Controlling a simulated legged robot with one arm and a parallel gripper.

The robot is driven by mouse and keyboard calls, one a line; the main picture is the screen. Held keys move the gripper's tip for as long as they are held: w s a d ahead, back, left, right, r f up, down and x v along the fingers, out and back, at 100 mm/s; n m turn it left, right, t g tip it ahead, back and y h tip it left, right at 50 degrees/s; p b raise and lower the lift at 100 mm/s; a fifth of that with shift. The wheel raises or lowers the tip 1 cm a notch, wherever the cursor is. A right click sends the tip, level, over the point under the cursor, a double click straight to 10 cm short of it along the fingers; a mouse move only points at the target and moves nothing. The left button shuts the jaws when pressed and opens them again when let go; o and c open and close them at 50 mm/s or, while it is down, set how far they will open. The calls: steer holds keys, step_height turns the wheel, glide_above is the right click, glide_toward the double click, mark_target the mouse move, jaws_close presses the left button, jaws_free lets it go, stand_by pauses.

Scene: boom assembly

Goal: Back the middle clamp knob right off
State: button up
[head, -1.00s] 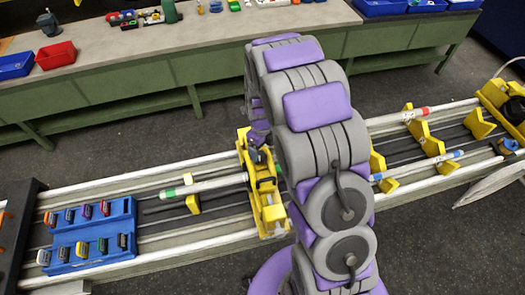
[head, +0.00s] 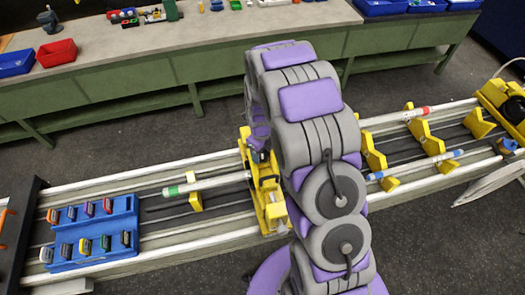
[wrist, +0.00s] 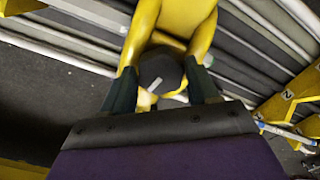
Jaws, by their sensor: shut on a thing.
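The yellow clamp (head: 268,205) stands across the rails near the middle of the head view, partly behind my arm. In the wrist view its yellow body (wrist: 182,20) fills the top middle. A dark round knob (wrist: 160,70) with a white mark sits in front of it. My gripper (wrist: 163,85) has one dark finger on each side of the knob and is shut on it. My arm hides the gripper and the knob in the head view. A pale rod with a green band (head: 205,186) runs from the left up to the clamp.
A blue rack (head: 95,238) with several small coloured pieces sits on the rails at left. Several yellow supports (head: 432,145) hold rods at right. A workbench (head: 120,62) with a red bin (head: 57,50) stands behind, with clear floor between it and the rails.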

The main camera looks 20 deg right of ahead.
steer(key=shift+a, duration=0.15)
steer(key=shift+c, duration=0.8)
steer(key=shift+f, duration=0.1)
steer(key=shift+c, duration=1.4)
steer(key=shift+n, duration=0.3)
